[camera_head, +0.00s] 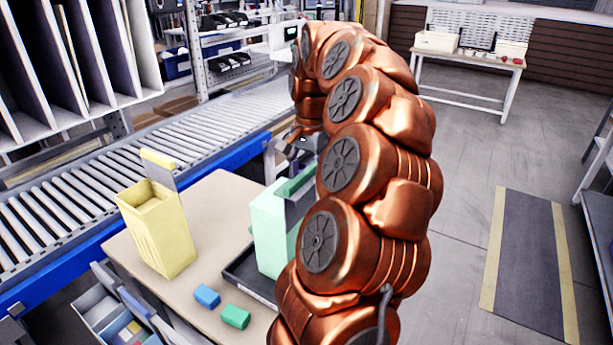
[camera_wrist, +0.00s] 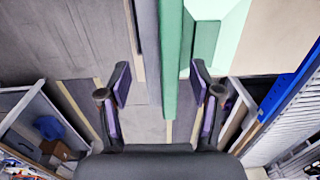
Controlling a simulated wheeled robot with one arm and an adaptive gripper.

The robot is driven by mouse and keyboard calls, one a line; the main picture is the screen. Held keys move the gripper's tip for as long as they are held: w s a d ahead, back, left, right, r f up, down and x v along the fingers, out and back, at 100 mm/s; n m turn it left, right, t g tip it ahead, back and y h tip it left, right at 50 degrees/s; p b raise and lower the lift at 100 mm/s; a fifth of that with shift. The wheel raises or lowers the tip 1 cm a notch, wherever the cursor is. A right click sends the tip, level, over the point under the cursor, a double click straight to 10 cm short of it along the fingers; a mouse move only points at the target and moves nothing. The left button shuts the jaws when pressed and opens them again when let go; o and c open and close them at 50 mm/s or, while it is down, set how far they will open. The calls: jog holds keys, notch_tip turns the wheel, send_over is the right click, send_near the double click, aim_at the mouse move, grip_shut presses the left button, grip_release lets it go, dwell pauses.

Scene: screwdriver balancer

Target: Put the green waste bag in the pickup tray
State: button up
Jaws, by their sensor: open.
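A mint-green, box-shaped bag or bin (camera_head: 268,232) stands upright on the near table, partly hidden behind my arm. It has a darker green top edge and a grey panel (camera_head: 299,206) at its upper right. A black tray (camera_head: 240,283) lies at its base; I cannot tell whether it stands in the tray. My gripper (camera_wrist: 161,78) is open, with the green edge (camera_wrist: 173,60) between its fingers in the wrist view. The fingers appear apart from it. In the head view my gripper (camera_head: 303,143) is just above and behind the bag, partly hidden by my arm.
A yellow bin (camera_head: 158,235) with a raised yellow-topped panel stands at the table's left. A blue block (camera_head: 206,296) and a green block (camera_head: 236,317) lie at the front. A roller conveyor (camera_head: 60,215) runs behind the table (camera_head: 215,200).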

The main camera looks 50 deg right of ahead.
notch_tip(320, 180, up, 11)
jog(key=shift+s, duration=0.3)
dwell(0.5)
jog(key=a+f+n, duration=0.3)
jog(key=a+n, duration=0.2)
jog(key=a, duration=0.7)
jog(key=a+f+n, duration=0.3)
jog(key=a+n, duration=0.2)
jog(key=a, duration=0.6)
jog(key=s+a+f+n+g, duration=0.2)
jog(key=s+a+f+n, duration=0.5)
jog(key=s+a+f, duration=0.6)
jog(key=s+f, duration=0.1)
jog(key=s, duration=0.2)
jog(key=shift+a, duration=0.2)
